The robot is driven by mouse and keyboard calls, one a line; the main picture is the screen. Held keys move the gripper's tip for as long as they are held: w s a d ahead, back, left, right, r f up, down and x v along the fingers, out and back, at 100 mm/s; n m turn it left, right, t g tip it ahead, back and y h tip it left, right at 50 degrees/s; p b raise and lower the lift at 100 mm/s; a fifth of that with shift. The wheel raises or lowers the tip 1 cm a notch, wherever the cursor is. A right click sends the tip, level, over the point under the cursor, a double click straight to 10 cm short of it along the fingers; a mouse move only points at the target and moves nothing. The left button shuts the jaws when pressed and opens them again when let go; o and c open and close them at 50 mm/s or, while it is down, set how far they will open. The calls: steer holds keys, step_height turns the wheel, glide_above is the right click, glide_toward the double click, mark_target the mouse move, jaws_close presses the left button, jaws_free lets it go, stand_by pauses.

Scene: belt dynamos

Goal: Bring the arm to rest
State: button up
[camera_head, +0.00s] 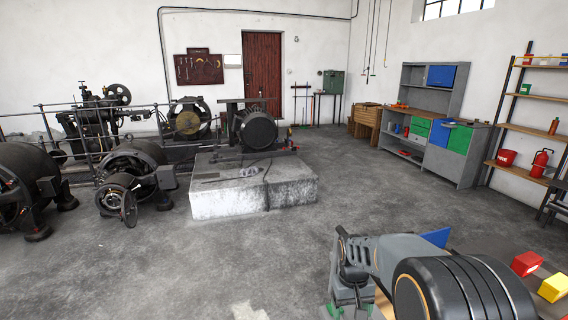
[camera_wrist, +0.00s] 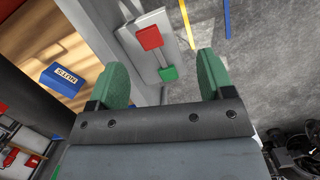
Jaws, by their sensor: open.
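My arm (camera_head: 455,290) reaches in from the lower right of the head view, folded low with its joint toward the middle. My gripper (camera_wrist: 162,68) shows in the wrist view with its two green fingers wide apart and nothing between them. The fingers touch nothing that I can make out. In the head view only small green bits near the bottom edge hint at the gripper, mostly hidden by the arm.
Red (camera_head: 526,263) and yellow (camera_head: 553,287) boxes lie beside my arm. A concrete plinth (camera_head: 225,203) bears a machine. The grey floor (camera_head: 250,255) ahead is clear.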

steer(key=s+a+r+t+p, duration=0.1)
steer(key=s+r+t, duration=0.4)
steer(key=s+r, duration=0.5)
steer(key=shift+s+a+r+m+t, duration=0.15)
steer(key=shift+s+r+m+t, duration=0.2)
steer(key=shift+s, duration=1.1)
